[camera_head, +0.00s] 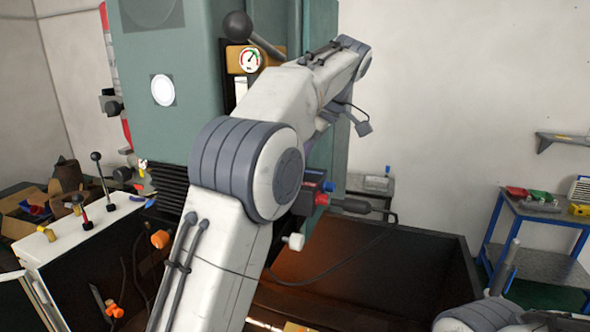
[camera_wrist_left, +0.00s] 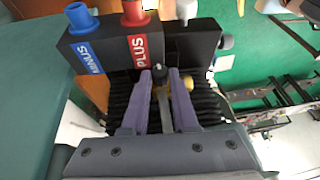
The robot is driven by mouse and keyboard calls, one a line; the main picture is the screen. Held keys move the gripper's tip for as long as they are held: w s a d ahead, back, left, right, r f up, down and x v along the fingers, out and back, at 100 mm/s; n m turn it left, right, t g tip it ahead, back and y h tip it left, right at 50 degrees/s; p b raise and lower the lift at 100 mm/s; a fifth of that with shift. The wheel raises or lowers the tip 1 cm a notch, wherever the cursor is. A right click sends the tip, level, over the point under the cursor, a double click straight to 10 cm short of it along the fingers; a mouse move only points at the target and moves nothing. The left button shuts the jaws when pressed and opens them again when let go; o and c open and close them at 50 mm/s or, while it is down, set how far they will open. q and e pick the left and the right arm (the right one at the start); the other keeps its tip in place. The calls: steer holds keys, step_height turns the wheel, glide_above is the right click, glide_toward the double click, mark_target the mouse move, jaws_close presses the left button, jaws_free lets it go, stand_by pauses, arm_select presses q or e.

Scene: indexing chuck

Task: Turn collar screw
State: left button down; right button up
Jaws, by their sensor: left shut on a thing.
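In the left wrist view my left gripper (camera_wrist_left: 162,82) has its two purple-grey fingers close together, shut on a small dark round-headed piece (camera_wrist_left: 158,72) that looks like the collar screw. The fingers cover most of it, so its turn angle cannot be read. Just beyond the fingertips is a dark control block with a red PLUS label (camera_wrist_left: 145,49) and a blue MINUS label (camera_wrist_left: 88,56). My right gripper is not in view.
A red knob (camera_wrist_left: 133,12) and a blue knob (camera_wrist_left: 80,16) stick out of the block. A pale yellow knob (camera_wrist_left: 188,84) is right of the fingers. Black bellows (camera_wrist_left: 215,105) lie behind. In the head view, a dark bin (camera_head: 400,285) and blue trolley (camera_head: 540,215) stand at right.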

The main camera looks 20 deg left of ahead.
arm_select(q)
steer(key=shift+g, duration=0.3)
steer(key=c, duration=0.7)
jaws_free()
